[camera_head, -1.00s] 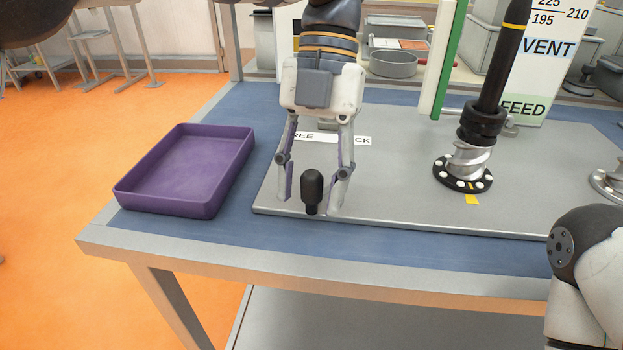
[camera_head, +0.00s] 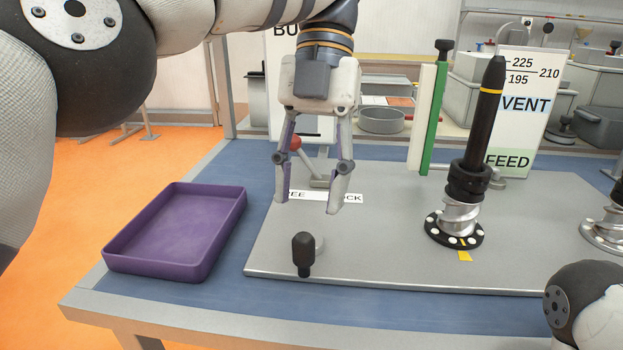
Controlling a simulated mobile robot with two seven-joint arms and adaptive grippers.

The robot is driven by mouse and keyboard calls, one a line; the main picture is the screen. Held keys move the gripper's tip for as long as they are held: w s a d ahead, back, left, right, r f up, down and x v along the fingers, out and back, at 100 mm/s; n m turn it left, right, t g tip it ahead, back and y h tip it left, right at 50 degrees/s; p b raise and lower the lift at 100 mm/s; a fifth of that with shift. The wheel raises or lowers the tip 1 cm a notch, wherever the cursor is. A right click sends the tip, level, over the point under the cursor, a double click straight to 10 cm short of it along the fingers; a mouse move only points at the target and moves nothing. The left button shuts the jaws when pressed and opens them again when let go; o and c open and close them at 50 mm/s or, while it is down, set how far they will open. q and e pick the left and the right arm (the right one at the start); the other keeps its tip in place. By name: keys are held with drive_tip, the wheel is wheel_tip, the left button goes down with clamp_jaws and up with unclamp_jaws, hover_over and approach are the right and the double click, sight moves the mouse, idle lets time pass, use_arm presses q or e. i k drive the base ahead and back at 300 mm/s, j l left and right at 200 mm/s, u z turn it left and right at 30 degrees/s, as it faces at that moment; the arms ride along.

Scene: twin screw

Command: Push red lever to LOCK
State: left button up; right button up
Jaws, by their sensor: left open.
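The red lever (camera_head: 295,143) has a round red knob, seen between and behind my left gripper's fingers. Its grey shaft leans, with the knob to the left of the metal base. The white label (camera_head: 350,198) in front of it reads partly as FREE and LOCK; a finger covers its middle letters. My left gripper (camera_head: 308,204) points down, open and empty, over the grey plate in front of the lever. I cannot tell whether a finger touches the lever. My right gripper is out of view.
A black knob (camera_head: 303,252) stands at the plate's front edge. A purple tray (camera_head: 228,222) lies left on the blue table. A black rod with a silver screw (camera_head: 462,215) stands right, near a green-and-white post (camera_head: 428,118). The middle of the grey plate (camera_head: 375,245) is clear.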

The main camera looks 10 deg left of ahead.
sight(296, 143)
drive_tip(key=k, duration=1)
